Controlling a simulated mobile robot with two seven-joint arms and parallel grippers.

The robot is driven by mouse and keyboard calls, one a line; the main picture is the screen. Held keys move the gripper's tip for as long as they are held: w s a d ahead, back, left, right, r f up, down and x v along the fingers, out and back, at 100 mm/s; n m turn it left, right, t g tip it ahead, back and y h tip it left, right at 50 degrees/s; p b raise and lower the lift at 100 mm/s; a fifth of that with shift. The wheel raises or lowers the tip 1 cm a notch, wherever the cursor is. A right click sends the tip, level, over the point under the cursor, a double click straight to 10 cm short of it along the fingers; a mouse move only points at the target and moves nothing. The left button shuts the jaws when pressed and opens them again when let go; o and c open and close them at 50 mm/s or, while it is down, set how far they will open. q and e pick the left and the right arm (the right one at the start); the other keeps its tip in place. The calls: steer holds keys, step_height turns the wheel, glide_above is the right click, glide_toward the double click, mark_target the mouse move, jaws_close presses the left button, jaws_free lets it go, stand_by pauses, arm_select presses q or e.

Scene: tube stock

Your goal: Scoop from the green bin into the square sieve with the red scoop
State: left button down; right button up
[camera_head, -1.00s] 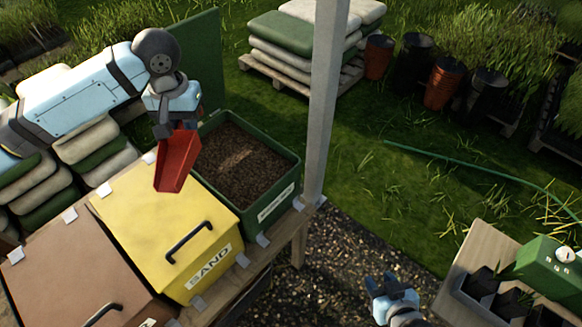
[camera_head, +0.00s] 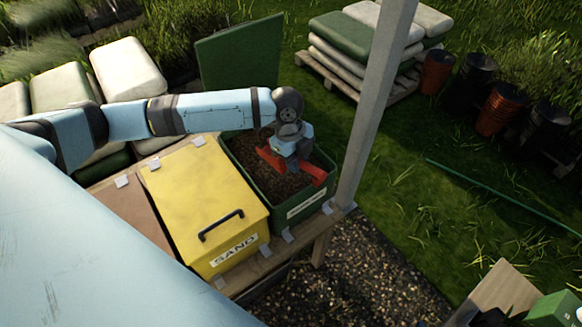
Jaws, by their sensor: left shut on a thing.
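The green bin (camera_head: 280,218) stands open at the right end of the bin row, with dark brown material (camera_head: 247,153) inside. My left gripper (camera_head: 290,160) is over the bin opening and shut on the red scoop (camera_head: 309,173). Red parts of the scoop show on both sides of the gripper, low against the material. The gripper hides the scoop's middle, and I cannot tell how deep it sits or how full it is. The square sieve is not in view. My right gripper is not in view.
The bin's raised green lid (camera_head: 240,52) stands behind it. A grey post (camera_head: 375,100) rises close to the bin's right side. A closed yellow sand bin (camera_head: 195,200) is on the left. A wooden table (camera_head: 500,292) shows at the lower right.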

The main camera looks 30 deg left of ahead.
arm_select(q)
steer(key=shift+w+a+f+m+g+h+b, duration=0.6)
steer(key=shift+w+a+f+m+b, duration=1)
steer(key=shift+a+f+b, duration=1.5)
steer(key=shift+w+a+f+m+g+h+b, duration=0.2)
steer(key=shift+w+a+f+m+g+b, duration=1.1)
steer(key=shift+f+b, duration=2.85)
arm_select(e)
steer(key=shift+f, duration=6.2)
arm_select(q)
steer(key=shift+s+d+r+t+y+p, duration=0.25)
steer(key=shift+r+t+y+p, duration=0.45)
steer(key=shift+r+p, duration=1.3)
steer(key=shift+s+d+r+t+y+p, duration=0.2)
steer(key=shift+r+t+y+p, duration=0.7)
steer(key=shift+p, duration=1.95)
steer(key=shift+s+d+r+t+y+p, duration=0.25)
steer(key=shift+r+t+y+p, duration=0.25)
steer(key=shift+r+p, duration=1.6)
arm_select(e)
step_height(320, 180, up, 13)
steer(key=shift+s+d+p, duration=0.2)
steer(key=shift+p, duration=0.15)
